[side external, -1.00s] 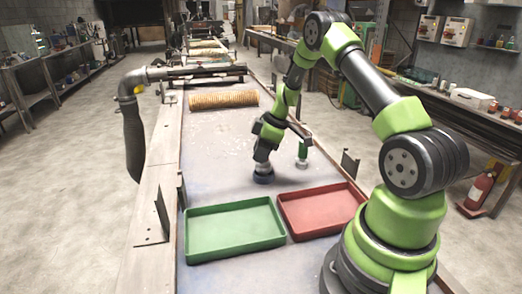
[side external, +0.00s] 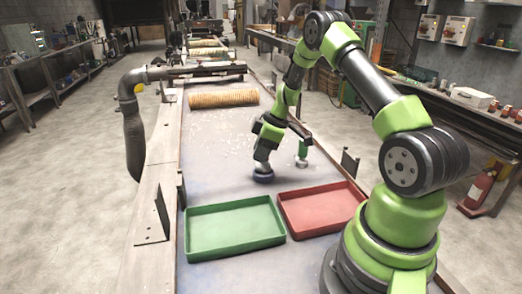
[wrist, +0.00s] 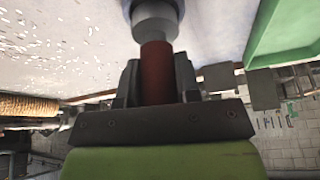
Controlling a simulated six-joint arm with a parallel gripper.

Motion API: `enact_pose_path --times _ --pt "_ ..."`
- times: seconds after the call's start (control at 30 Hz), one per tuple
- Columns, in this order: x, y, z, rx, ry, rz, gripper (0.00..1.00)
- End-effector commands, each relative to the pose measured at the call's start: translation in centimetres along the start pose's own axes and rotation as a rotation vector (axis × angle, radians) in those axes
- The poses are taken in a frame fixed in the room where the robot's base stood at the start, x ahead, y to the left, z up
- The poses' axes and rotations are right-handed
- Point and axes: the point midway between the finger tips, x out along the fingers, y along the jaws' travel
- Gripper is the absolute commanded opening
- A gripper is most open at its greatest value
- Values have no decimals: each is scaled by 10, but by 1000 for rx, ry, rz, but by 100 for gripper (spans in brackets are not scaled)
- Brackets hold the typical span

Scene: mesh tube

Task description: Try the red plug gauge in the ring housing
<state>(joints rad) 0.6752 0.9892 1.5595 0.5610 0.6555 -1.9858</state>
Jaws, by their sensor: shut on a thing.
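My gripper (wrist: 156,84) is shut on the red plug gauge (wrist: 156,68), gripping its red handle in the wrist view. The gauge's grey metal end points away from the jaws. In the side view my gripper (side external: 262,158) points down, directly above the dark bluish ring housing (side external: 263,178) on the table. The grey end reaches the housing; a bluish edge shows around it at the top of the wrist view. How deep the end sits in the bore is hidden. The red handle is hard to make out in the side view.
A green-handled piece on a grey base (side external: 302,154) stands right of my gripper. A green tray (side external: 235,252) and a red tray (side external: 320,228) lie in front, both looking empty. A tan mesh roll (side external: 223,99) lies farther back. The table's left-middle is clear.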

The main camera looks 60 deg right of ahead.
Motion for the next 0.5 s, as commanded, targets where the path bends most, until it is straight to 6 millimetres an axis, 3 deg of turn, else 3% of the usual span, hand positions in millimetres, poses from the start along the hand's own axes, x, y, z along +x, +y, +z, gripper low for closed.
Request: enact_pose_path --times 0.5 --pt "6 0 2 1 1 0 2"
